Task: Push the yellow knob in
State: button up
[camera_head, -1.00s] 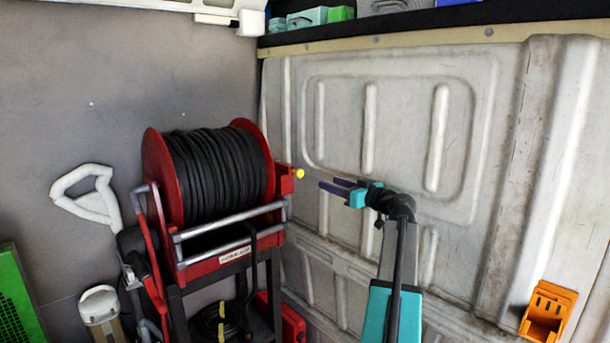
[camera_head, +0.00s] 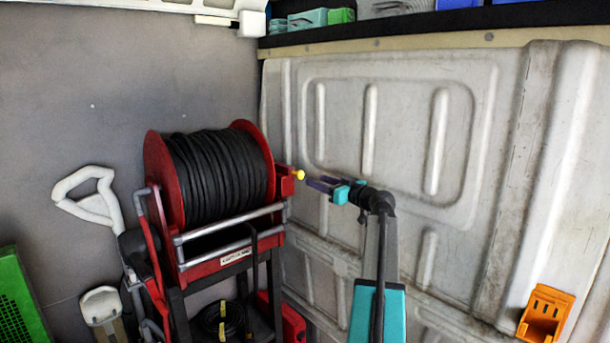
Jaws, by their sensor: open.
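The yellow knob (camera_head: 299,175) is small and round. It sticks out to the right from a red block (camera_head: 286,181) on the right side of the red reel frame. My gripper (camera_head: 312,183) is open and empty. Its dark purple fingers point left at the knob, with the tips just to the right of it and slightly lower in the picture. A small gap seems to show between fingertips and knob, but I cannot tell the depth between them.
The reel (camera_head: 217,175) with black hose stands left of my gripper, with silver rails (camera_head: 231,222) in front. A ribbed white wall panel (camera_head: 420,150) stands behind my arm. An orange holder (camera_head: 546,314) is at the lower right. A white handle (camera_head: 90,195) stands at the left.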

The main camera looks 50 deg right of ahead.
aim_at(302, 175)
jog(key=w, duration=0.2)
jog(key=w+p, duration=0.1)
jog(key=w, duration=0.1)
jog(key=w+p, duration=0.1)
jog(key=w, duration=0.1)
jog(key=shift+d+r, duration=0.15)
jog(key=shift+d, duration=0.1)
jog(key=shift+w, duration=0.8)
grip_shut()
